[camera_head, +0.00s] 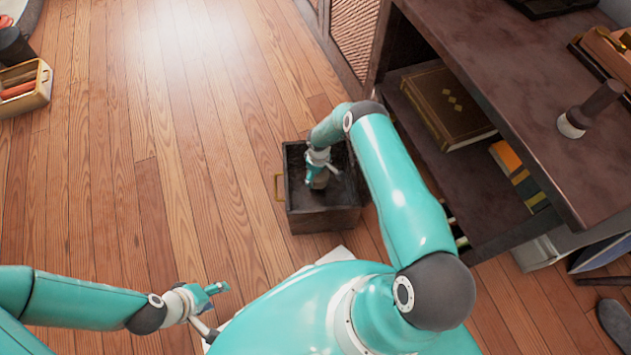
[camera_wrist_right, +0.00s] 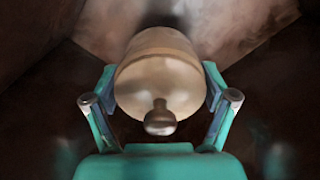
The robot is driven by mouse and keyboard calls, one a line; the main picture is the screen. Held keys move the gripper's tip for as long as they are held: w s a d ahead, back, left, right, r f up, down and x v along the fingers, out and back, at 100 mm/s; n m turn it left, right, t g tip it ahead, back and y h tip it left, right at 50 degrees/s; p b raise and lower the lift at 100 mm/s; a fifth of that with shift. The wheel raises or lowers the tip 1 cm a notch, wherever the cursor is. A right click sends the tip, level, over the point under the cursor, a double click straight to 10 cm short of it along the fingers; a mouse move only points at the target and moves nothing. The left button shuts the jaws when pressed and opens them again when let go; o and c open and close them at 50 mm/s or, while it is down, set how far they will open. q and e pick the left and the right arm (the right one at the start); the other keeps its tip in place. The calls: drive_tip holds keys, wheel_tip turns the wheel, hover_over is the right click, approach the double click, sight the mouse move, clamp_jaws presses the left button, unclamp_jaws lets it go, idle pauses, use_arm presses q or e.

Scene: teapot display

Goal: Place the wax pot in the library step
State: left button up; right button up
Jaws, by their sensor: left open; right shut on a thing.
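The wax pot (camera_wrist_right: 158,75) is a beige, rounded pot with a small knob, seen close up in the right wrist view. My right gripper (camera_wrist_right: 160,110) is shut on it, with a finger on each side. In the head view the library step (camera_head: 325,221) looks like a dark open box with a brass handle, standing on the floor. My right gripper (camera_head: 318,172) reaches down into its opening with the pot (camera_head: 320,182) below the fingers. I cannot tell whether the pot touches the bottom. My left gripper (camera_head: 216,289) is open and empty, low over the floor.
A dark desk (camera_head: 520,90) stands to the right, with a shelf holding a brown book (camera_head: 447,105) close to the box. A wooden crate (camera_head: 42,88) is at the far left. The plank floor (camera_head: 170,130) left of the box is clear.

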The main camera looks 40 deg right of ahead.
drive_tip(key=shift+f+b, duration=0.55)
drive_tip(key=shift+f, duration=1.1)
drive_tip(key=shift+f, duration=0.15)
drive_tip(key=o, duration=1.4)
